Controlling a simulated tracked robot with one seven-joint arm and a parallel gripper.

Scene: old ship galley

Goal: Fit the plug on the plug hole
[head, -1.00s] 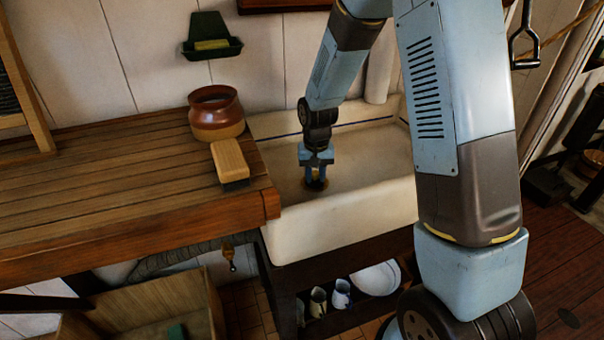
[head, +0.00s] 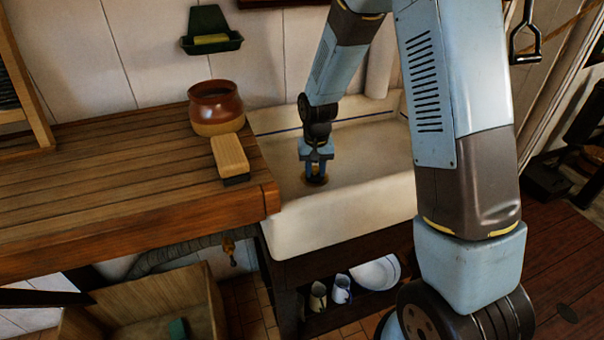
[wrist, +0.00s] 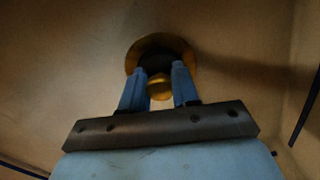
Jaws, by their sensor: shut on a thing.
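My gripper (head: 316,174) reaches down into the white sink (head: 365,170), just above its floor. In the wrist view its two blue fingers (wrist: 159,85) are shut on the brass knob of the plug (wrist: 160,88). The plug's dark body shows beyond the knob, between the fingertips. The brass ring of the plug hole (wrist: 177,43) surrounds the dark area behind the fingertips. The fingers hide part of the ring. I cannot tell whether the plug sits in the hole or hovers just above it.
A wooden counter (head: 100,190) adjoins the sink on the left. A brush (head: 230,157) and a brown pot (head: 216,108) stand near its right end. A green soap holder (head: 212,32) hangs on the wall. The sink floor around my gripper looks clear.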

